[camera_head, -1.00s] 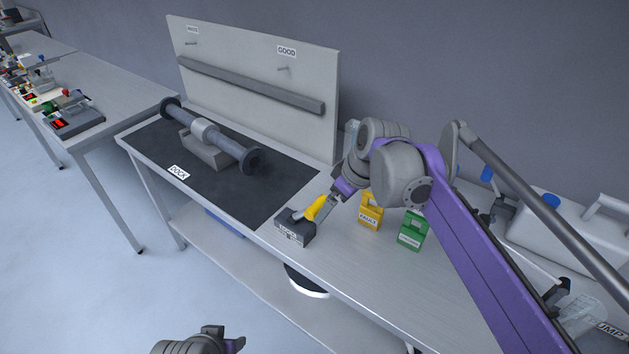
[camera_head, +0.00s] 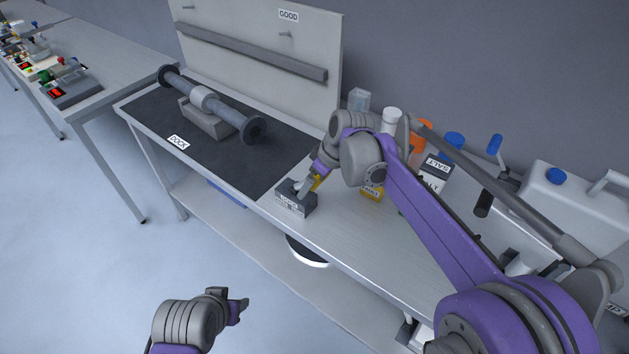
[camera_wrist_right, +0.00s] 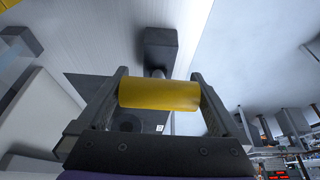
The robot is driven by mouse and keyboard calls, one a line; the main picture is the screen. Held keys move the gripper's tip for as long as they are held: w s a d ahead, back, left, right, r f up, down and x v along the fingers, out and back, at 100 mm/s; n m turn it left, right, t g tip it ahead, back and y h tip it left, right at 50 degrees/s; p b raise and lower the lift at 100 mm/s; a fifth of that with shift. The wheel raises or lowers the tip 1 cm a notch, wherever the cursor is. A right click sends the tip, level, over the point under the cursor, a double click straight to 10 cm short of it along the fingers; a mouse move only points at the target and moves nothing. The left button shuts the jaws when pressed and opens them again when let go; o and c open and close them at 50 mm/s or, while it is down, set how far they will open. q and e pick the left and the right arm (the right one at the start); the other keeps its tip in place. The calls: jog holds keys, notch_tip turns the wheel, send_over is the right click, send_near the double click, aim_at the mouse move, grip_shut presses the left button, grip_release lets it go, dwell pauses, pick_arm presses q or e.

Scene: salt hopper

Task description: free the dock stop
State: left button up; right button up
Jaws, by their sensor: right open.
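The dock stop is a dark grey labelled block (camera_head: 296,205) at the bench's front edge, beside the dock mat. Its yellow handle (camera_head: 317,182) tilts up to the right and is mostly hidden by my right gripper (camera_head: 306,188) in the head view. In the right wrist view the yellow handle (camera_wrist_right: 160,95) lies crosswise between the two open fingers of my right gripper (camera_wrist_right: 158,76). The grey block (camera_wrist_right: 162,50) shows beyond it. My left gripper (camera_head: 241,304) is low in front of the bench, away from everything; its jaw opening is unclear.
A grey flanged tube (camera_head: 212,102) rests on a cradle on the black dock mat (camera_head: 155,118). A backboard (camera_head: 255,45) stands behind. A yellow tagged block (camera_head: 371,193) is right of the stop. Bottles and a white canister (camera_head: 570,205) crowd the bench's right side.

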jog(key=shift+w+f, duration=0.1)
grip_shut()
dwell(0.5)
